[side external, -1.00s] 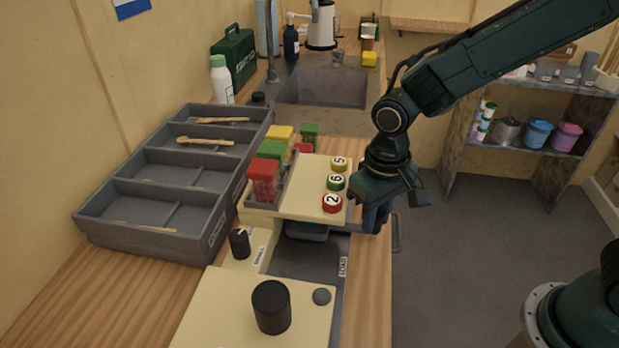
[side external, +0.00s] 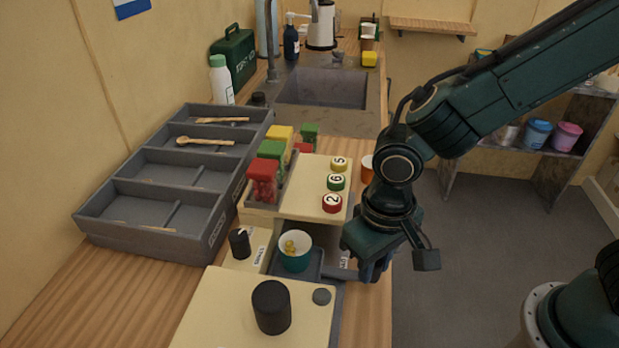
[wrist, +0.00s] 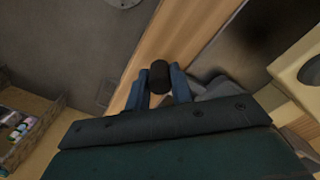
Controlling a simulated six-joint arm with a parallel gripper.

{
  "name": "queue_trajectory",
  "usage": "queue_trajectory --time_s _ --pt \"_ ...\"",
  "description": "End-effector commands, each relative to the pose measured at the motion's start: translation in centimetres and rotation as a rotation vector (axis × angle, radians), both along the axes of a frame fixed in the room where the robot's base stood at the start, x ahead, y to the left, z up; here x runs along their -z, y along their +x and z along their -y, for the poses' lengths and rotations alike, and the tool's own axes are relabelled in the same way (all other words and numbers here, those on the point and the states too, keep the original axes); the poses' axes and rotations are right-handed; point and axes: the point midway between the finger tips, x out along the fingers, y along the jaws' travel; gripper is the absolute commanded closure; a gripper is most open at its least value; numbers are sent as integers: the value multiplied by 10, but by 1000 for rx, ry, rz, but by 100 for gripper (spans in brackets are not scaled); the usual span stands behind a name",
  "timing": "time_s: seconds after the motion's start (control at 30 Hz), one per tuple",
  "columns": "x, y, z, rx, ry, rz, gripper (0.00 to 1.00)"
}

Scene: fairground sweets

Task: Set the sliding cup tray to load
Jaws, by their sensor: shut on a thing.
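The sliding cup tray (side external: 312,274) is a dark grey plate on a track in front of the cream dispenser (side external: 305,205), in the side external view. A teal cup (side external: 296,262) with yellow sweets inside stands upright on it. My gripper (side external: 372,272) is low at the right of the tray. In the wrist view, my blue fingers (wrist: 160,88) are shut on a black knob (wrist: 160,75), which the gripper hides in the side external view. A small label (side external: 343,259) beside the track is partly covered and too small to read.
A cream panel with a black knob (side external: 271,306) is in front. A grey divided tray (side external: 160,200) lies left. An orange cup (side external: 367,170) stands behind my arm.

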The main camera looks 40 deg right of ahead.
Motion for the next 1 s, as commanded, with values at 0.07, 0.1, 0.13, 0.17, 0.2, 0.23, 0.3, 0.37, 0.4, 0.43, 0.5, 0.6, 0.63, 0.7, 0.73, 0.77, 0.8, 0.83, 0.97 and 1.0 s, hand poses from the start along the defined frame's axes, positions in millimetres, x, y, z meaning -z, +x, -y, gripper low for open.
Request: queue_trajectory --time_s 0.07,0.1,0.13,0.17,0.2,0.23,0.3,0.37,0.4,0.43,0.5,0.6,0.63,0.7,0.73,0.77,0.8,0.83,0.97,1.0 --pt "-1 -5 -7 -5 4 4 100" --pt "-1 -7 -9 -4 4 4 100" --pt "-1 -8 -10 -4 4 4 100" --pt "-1 -9 -11 -3 4 4 100" --pt "-1 -10 -11 -3 4 4 100" --pt "-1 -10 -11 -2 4 4 100" --pt "-1 -10 -11 -1 4 4 100" --pt "-1 -9 -11 -1 4 4 100" --pt "-1 -9 -11 -1 4 5 100" --pt "-1 -9 -11 -1 4 5 100" --pt "-1 -9 -11 -1 4 5 73" --pt "-1 -9 -11 -1 4 4 55" --pt "-1 -9 -11 -1 3 4 55" --pt "-1 -10 -11 -1 3 3 55" --pt "-1 -10 -10 -1 3 3 55" --pt "-1 -10 -10 -1 2 3 55" --pt "-1 -10 -10 0 2 3 55" --pt "-1 -10 -10 0 2 2 55" --pt "-2 -10 -10 0 2 2 55" --pt "-3 -10 -10 0 2 2 55"
